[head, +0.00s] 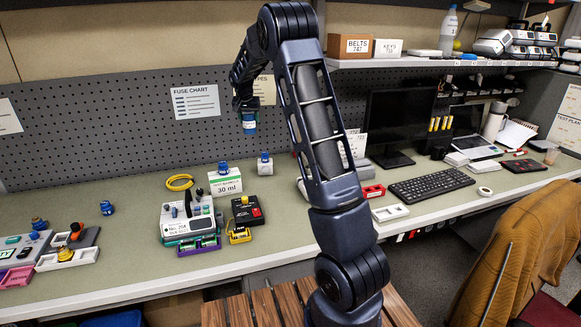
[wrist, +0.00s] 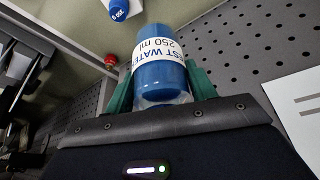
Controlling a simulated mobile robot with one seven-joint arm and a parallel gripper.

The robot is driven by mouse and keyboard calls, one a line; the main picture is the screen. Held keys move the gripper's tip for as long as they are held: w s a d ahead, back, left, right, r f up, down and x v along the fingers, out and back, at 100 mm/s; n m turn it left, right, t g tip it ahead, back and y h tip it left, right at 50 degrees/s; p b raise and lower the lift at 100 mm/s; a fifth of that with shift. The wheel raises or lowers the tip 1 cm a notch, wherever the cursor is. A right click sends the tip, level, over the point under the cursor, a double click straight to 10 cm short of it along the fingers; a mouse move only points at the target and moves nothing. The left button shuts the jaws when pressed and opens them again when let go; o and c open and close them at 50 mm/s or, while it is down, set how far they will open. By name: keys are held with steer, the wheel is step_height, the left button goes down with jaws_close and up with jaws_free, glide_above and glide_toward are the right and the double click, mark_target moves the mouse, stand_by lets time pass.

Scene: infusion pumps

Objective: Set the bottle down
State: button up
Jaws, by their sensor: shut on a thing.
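My gripper (head: 246,106) is shut on a bottle (head: 249,124) and holds it in the air in front of the pegboard, above the bench. In the wrist view the bottle (wrist: 160,62) is blue with a white label reading "TEST WATER 250 ml". It sits between the green fingers of my gripper (wrist: 160,84). The bench top (head: 125,240) is below and apart from the bottle.
On the bench stand a white "30 ml" box (head: 225,184) with a blue-capped bottle (head: 223,168) at its top, another blue-capped bottle (head: 265,164), a pump (head: 187,222), a black box with a red button (head: 247,209) and a yellow coil (head: 180,182).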

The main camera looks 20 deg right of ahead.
steer(key=d+m+h, duration=0.1)
steer(key=d+m, duration=0.2)
steer(key=d, duration=1.6)
steer(key=f, duration=2)
steer(key=shift+w+d, duration=0.25)
steer(key=o, duration=1.1)
steer(key=shift+f, duration=0.1)
steer(key=shift+o, duration=0.2)
